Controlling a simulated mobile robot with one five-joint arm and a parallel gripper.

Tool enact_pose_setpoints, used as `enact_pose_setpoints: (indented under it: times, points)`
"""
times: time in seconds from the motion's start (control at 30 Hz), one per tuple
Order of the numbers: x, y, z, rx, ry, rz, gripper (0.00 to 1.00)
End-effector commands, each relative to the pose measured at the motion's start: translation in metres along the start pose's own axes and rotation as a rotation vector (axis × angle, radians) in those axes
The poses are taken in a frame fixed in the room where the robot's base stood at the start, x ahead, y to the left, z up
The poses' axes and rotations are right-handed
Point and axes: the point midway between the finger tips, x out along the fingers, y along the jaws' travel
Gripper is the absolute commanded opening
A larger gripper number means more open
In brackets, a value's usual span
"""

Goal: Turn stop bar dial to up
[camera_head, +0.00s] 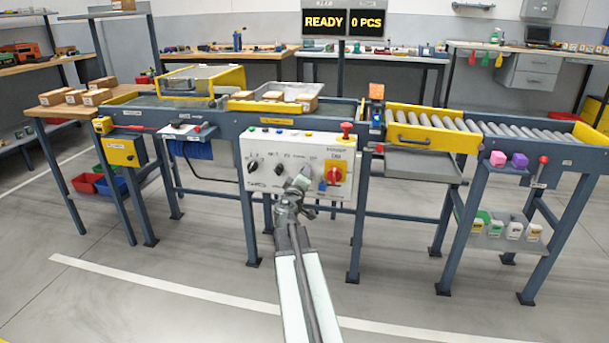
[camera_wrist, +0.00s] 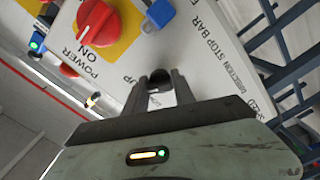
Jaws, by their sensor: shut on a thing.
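The white control panel (camera_head: 300,141) hangs on the front of the conveyor. My gripper (camera_head: 300,183) is at its lower middle, in front of a dial that it hides in the head view. In the wrist view my gripper (camera_wrist: 161,88) is shut on a small black dial (camera_wrist: 160,79), one finger on each side. Lettering reading "STOP BAR" runs beside this dial, and "UP" is printed close to it. The dial's pointer is mostly hidden between the fingers, so its setting cannot be read.
Two other black dials, one at the left (camera_head: 253,167) and one nearer the middle (camera_head: 280,169), sit on the panel. A red power switch (camera_head: 335,174) on a yellow plate is close to the right of my gripper. The floor in front is clear.

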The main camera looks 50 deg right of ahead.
Motion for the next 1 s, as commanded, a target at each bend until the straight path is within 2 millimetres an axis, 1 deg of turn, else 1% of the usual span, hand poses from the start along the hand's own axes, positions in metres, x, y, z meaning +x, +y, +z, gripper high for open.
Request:
enact_pose_setpoints:
  times: [0.43, 0.47, 0.5, 0.53, 0.87, 1.0]
  points:
    - [-0.001, -0.002, -0.001, 0.016, 0.002, -0.003, 0.0]
    - [-0.001, -0.002, -0.001, 0.016, 0.002, -0.003, 0.34]
    - [-0.001, -0.002, -0.001, 0.016, 0.002, -0.003, 0.45]
    - [-0.001, -0.002, -0.001, 0.015, 0.002, -0.003, 0.53]
    - [-0.002, -0.001, -0.001, 0.012, 0.001, -0.001, 0.53]
    - [-0.012, -0.003, -0.004, 0.012, 0.003, -0.002, 0.53]
